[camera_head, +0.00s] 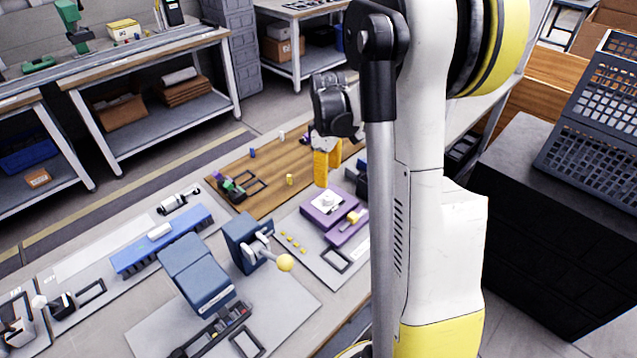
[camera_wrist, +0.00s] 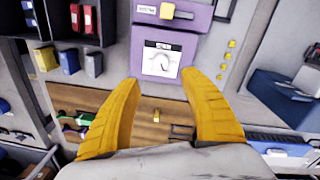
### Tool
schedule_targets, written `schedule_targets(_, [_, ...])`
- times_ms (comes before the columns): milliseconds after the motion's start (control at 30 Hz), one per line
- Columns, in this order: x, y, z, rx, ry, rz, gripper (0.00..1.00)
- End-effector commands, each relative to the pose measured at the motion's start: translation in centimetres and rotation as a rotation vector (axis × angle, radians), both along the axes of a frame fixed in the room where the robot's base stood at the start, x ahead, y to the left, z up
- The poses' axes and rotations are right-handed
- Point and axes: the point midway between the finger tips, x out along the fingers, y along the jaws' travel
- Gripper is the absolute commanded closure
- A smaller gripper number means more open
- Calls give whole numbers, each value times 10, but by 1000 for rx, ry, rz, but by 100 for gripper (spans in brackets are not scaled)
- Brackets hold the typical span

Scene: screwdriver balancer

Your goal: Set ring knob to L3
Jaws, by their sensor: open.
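A purple device (camera_head: 322,212) stands on a light mat near the middle of the bench. Its white plate (camera_head: 326,202) has a small round shape on it; in the wrist view the plate (camera_wrist: 161,61) shows a dark curved mark and unreadable print. A yellow knob (camera_head: 353,216) sits on the purple part beside it and shows at the top of the wrist view (camera_wrist: 168,11). I cannot tell which of these is the ring knob, and no L3 mark is legible. My gripper (camera_head: 321,184) hangs above and behind the device, open and empty, its yellow fingers apart in the wrist view (camera_wrist: 165,80).
A blue machine (camera_head: 250,243) with a yellow ball-ended lever (camera_head: 285,263) stands left of the purple device. Several small yellow pieces lie between them. A wooden board (camera_head: 262,190) with small items lies behind. Bins with red and blue items (camera_wrist: 85,20) stand beside the device.

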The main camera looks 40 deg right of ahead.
Motion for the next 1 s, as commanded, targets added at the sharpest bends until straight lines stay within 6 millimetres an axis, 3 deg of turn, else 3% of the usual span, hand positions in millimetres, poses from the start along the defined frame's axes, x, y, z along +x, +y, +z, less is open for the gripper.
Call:
schedule_targets(300, [2, -2, -64, 0, -1, -1, 49])
schedule_targets(500, [2, -3, -92, 0, -1, -2, 49])
schedule_targets(933, [2, -4, -100, 0, -1, -2, 50])
schedule_targets(1000, [2, -4, -100, 0, -1, -2, 72])
